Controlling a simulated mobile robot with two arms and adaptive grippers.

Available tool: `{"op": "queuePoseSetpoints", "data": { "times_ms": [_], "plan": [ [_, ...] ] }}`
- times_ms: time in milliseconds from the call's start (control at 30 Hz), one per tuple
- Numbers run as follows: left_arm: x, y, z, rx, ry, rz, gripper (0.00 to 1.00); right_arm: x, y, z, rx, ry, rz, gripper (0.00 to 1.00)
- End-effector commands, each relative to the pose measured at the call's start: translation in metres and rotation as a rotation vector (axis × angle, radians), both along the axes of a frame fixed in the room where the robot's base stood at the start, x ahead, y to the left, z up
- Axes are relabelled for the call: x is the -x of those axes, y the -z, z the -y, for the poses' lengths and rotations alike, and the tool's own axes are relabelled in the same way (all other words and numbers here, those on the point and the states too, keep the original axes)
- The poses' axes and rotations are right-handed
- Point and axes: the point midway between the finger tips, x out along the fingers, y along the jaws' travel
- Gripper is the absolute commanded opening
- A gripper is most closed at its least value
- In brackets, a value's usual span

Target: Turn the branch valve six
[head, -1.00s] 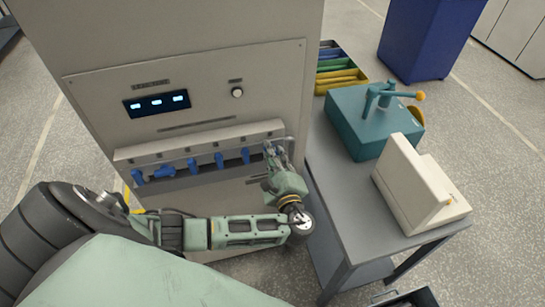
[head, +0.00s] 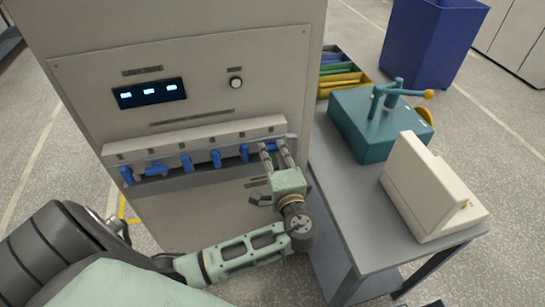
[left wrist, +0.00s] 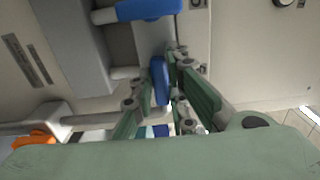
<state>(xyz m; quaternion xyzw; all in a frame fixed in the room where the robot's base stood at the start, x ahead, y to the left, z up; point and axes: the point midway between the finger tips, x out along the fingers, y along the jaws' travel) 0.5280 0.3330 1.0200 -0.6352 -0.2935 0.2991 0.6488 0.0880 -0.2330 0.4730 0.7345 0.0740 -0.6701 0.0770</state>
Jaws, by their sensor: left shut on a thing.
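A row of blue valve handles runs along the grey panel's ledge in the head view. The handle at the right end, branch valve six (head: 270,147), is mostly hidden by my left gripper (head: 276,157). In the left wrist view this blue handle (left wrist: 160,82) sits between the fingers of my left gripper (left wrist: 157,100), which is shut on it. It lies crosswise to the neighbouring blue handle (left wrist: 150,10). In the head view that neighbour (head: 244,153) hangs upright. My right gripper is not in view.
A lit display (head: 150,92) and a knob (head: 236,83) are above. A grey table (head: 345,215) with a teal device (head: 365,135) and a cream box (head: 425,185) stands close on the right.

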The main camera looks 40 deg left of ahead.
Motion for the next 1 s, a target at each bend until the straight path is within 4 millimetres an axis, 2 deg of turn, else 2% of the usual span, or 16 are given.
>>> {"op": "queuePoseSetpoints", "data": {
  "times_ms": [33, 600, 633, 800, 1000],
  "plan": [
    [0.001, 0.0046, 0.0011, 0.011, 0.001, 0.002, 0.0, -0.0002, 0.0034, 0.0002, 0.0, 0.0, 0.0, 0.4],
    [0.001, 0.0036, 0.0014, 0.028, 0.002, 0.021, 0.0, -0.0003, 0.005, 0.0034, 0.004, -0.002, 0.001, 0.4],
    [0.0009, 0.0036, 0.0014, 0.028, 0.002, 0.021, 0.17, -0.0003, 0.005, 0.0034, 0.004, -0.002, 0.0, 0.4],
    [0.0007, 0.0027, 0.001, 0.027, 0.001, 0.023, 0.31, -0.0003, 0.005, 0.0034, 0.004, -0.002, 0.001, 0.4],
    [0.0003, 0.0016, 0.0005, 0.025, 0.001, 0.025, 0.33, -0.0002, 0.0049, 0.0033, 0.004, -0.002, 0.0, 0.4]
  ]
}}
